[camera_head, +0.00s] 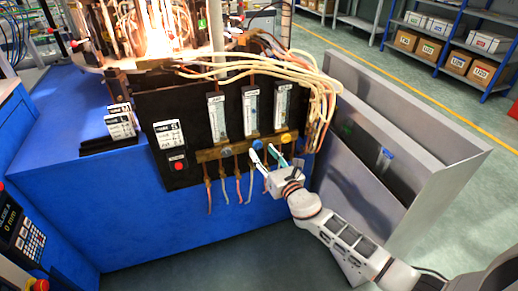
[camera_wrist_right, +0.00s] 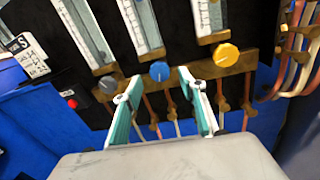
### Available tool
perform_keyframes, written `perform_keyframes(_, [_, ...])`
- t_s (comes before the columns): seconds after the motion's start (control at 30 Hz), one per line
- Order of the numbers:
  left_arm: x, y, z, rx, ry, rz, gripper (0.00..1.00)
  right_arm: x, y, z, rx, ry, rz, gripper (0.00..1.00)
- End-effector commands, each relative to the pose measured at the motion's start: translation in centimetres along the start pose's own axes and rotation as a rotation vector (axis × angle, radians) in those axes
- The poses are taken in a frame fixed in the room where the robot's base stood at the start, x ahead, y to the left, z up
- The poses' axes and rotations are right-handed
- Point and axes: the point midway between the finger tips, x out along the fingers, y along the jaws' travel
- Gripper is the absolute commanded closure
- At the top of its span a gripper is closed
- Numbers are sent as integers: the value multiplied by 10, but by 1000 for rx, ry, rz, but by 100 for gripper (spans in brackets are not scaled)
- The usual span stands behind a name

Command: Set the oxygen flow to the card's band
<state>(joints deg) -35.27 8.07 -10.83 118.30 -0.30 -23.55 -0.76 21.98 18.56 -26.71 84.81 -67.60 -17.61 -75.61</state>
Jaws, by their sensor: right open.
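A black panel (camera_head: 190,150) carries three upright flow meters: left (camera_head: 217,117), middle (camera_head: 250,108) and right (camera_head: 282,106). Their labels and readings are too small to tell. Below them on a brass bar are a grey knob (camera_head: 226,152), a blue knob (camera_head: 257,143) and a yellow knob (camera_head: 286,138). A white card (camera_head: 168,134) is on the panel's left; its print is unreadable. My right gripper (camera_head: 266,153) is open before the blue knob. In the right wrist view, the blue knob (camera_wrist_right: 159,71) shows just beyond and between the fingertips (camera_wrist_right: 159,88). My left gripper is out of view.
A red button (camera_head: 178,165) sits below the card. Several hoses (camera_head: 238,187) hang under the bar, close to my right fingers. Pale cables (camera_head: 320,90) bunch at the panel's right. A grey metal bin (camera_head: 400,190) stands right of the blue bench (camera_head: 130,225).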

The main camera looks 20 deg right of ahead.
Motion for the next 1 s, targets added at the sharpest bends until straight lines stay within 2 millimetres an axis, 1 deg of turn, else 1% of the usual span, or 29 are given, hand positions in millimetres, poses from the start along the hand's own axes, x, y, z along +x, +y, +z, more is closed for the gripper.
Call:
perform_keyframes(0.03, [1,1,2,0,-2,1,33,8,0,-3,1,2,0,59])
perform_keyframes(0.1, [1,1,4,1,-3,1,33,17,0,-3,1,3,-1,59])
perform_keyframes(0.3, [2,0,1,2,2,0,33,33,0,-2,2,2,-1,59])
perform_keyframes(0.6, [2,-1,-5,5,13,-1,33,36,0,0,2,1,-1,59])
perform_keyframes(0.63, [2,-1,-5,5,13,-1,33,36,0,0,2,1,-1,62])
perform_keyframes(0.67, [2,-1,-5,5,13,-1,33,36,0,0,2,1,-1,69])
perform_keyframes(0.7, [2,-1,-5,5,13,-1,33,36,0,0,2,1,-1,80])
perform_keyframes(0.77, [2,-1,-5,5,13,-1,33,36,0,0,2,1,-1,95])
perform_keyframes(0.8, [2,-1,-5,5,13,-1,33,36,0,-1,2,1,-1,97])
perform_keyframes(0.9, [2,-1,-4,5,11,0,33,36,0,-1,4,1,-2,97])
perform_keyframes(1.0, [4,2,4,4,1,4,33,35,0,-4,40,-1,-1,97])
